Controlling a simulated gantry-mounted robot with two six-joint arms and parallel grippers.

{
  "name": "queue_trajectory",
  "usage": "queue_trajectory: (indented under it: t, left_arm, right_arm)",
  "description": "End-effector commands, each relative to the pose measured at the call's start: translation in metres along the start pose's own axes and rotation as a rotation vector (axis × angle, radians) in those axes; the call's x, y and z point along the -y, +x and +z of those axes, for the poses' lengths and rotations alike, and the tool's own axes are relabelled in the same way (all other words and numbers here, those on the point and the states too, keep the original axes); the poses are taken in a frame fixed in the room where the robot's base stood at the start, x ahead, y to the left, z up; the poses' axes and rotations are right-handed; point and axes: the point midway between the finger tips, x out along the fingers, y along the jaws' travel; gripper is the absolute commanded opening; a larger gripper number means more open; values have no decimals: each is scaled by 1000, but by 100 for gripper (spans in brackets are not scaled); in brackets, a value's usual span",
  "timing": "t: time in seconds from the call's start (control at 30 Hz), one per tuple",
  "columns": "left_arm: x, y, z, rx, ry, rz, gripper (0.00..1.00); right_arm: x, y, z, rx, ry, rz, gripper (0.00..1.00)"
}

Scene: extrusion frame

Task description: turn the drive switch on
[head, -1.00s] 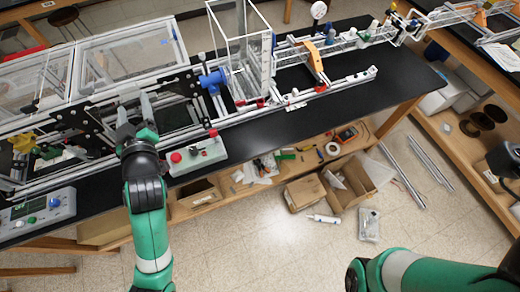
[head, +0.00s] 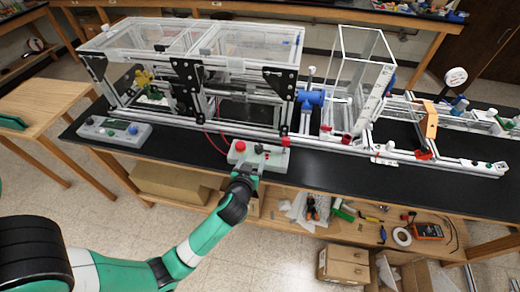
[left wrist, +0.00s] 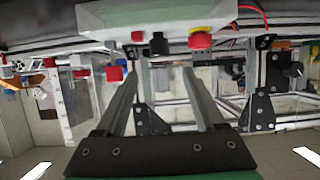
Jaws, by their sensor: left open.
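A pale control box (head: 245,160) sits on the front edge of the black bench in the head view. It carries a red mushroom button (head: 240,147), a small black knob (head: 259,149) and a red part (head: 285,141) at its right end. No label shows which is the drive switch. My left gripper (head: 247,176) is at the box's front side, its fingertips hard to make out there. In the left wrist view the box (left wrist: 185,14) appears upside down, and the open, empty fingers (left wrist: 160,72) point toward it, with the black knob (left wrist: 158,43) beyond and between them.
A second box (head: 114,130) with a display and coloured buttons stands further left. The extrusion frame (head: 190,112) with clear panels rises behind the control box. Red cables (head: 212,142) run behind the box.

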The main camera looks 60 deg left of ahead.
Motion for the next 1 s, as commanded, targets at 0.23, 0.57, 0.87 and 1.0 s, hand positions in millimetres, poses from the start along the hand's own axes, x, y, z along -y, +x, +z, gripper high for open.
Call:
queue_trajectory:
  t: [0.23,0.57,0.87,1.0]
  left_arm:
    - [1,56,9,-4,-4,-3,71]
    - [0,104,1,-1,-1,0,71]
    - [0,107,0,-1,-1,1,71]
    - [0,107,0,-1,-1,1,46]
  right_arm:
    - [0,-39,36,1,0,0,81]
    - [0,-42,38,0,0,0,81]
    - [0,-41,38,1,0,0,81]
    - [0,-41,38,1,0,0,81]
